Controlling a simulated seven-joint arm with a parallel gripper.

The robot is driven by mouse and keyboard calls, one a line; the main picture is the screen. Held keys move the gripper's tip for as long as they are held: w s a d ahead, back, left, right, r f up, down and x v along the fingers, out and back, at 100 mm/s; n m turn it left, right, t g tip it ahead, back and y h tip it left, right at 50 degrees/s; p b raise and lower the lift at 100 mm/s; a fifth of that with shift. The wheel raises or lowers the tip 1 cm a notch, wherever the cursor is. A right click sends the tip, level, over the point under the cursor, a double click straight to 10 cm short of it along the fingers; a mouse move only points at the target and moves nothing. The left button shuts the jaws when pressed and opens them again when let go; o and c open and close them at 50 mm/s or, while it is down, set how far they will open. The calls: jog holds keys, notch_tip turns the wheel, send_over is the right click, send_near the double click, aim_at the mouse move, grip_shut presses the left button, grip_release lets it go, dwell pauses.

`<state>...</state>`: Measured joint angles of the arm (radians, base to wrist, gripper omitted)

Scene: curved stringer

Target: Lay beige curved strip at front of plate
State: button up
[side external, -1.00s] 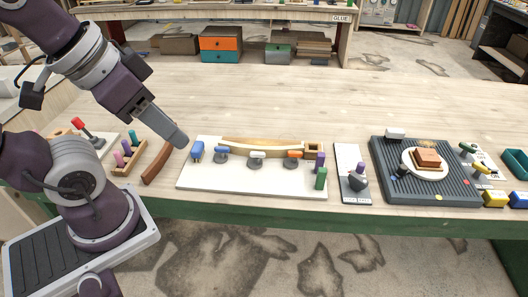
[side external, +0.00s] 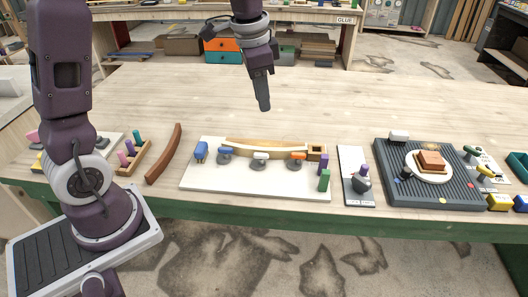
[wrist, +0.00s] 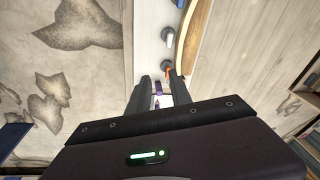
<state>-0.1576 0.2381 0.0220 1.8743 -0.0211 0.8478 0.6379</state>
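The white plate (side external: 215,180) lies on the bench, and it also shows in the wrist view (wrist: 146,40). Along its back side is a tan curved wooden piece (side external: 240,142) with a pale beige curved edge (side external: 270,149) in front of it; I cannot tell if that edge is a separate strip. A brown curved strip (side external: 165,155) lies on the bench left of the plate. My gripper (side external: 263,106) hangs in the air above and behind the plate, clear of everything. In the wrist view its fingers (wrist: 160,84) are apart with nothing held between them.
Clamps with blue (side external: 225,151), white (side external: 260,156) and orange (side external: 297,156) tops stand on the plate. Purple and green blocks (side external: 324,180) stand at its right end. A rack of pegs (side external: 130,158) is at left, a ribbed grey tray (side external: 435,190) at right. The bench behind is clear.

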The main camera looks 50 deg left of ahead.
aim_at(268, 149)
jog(key=w+a+f+m, duration=0.1)
jog(key=w+a+f, duration=0.1)
jog(key=f, duration=0.5)
jog(key=w+a+f+m+g, duration=0.1)
jog(key=w+a+f, duration=0.1)
jog(key=f, duration=0.6)
jog(key=w+a+f+m+g, duration=0.1)
jog(key=w+a+f, duration=0.1)
jog(key=f, duration=0.5)
jog(key=shift+w+a+f, duration=0.3)
jog(key=shift+w+f, duration=0.05)
jog(key=shift+w, duration=0.3)
grip_shut()
